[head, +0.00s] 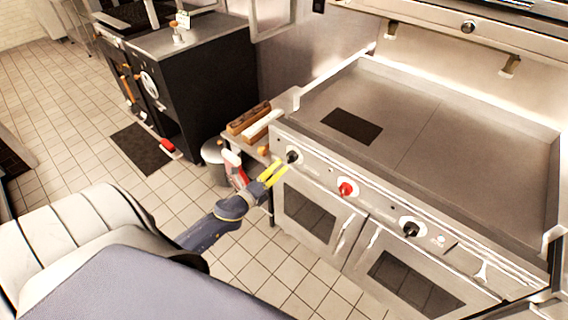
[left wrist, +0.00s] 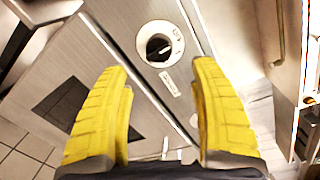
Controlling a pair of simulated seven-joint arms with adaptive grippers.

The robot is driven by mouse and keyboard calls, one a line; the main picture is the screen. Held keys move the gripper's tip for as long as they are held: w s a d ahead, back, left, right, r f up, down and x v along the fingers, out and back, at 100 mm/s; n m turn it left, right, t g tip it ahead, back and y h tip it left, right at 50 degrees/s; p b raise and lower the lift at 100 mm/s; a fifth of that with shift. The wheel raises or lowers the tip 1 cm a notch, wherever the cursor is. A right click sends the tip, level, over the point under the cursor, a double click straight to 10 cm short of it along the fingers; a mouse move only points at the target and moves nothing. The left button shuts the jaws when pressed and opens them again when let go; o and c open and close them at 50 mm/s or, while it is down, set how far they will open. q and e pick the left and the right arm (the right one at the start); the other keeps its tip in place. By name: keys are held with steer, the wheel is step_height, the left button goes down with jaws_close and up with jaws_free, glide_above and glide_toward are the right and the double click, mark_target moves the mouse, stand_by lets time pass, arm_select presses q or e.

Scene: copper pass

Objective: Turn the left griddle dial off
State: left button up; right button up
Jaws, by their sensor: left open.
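The griddle (head: 445,126) has a front panel with a row of dials. The left griddle dial (head: 292,157) is a black knob on a white round plate. It also shows in the left wrist view (left wrist: 158,47), ahead of the fingertips. My left gripper (head: 274,172) has yellow fingers and is just to the lower left of this dial. In the left wrist view its fingers (left wrist: 163,72) are wide apart with nothing between them, and the dial lies beyond the gap. The middle dial (head: 346,189) is red and the right one (head: 410,229) is black. My right gripper is not in view.
Oven doors with dark windows (head: 305,212) are below the dials. A side shelf with a wooden block (head: 249,118) and a grey bin (head: 214,152) stand left of the griddle. A black oven (head: 205,90) stands behind. The tiled floor in front is open.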

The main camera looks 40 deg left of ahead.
arm_select(q)
steer(key=shift+s+r, duration=0.15)
steer(key=shift+s, duration=1.55)
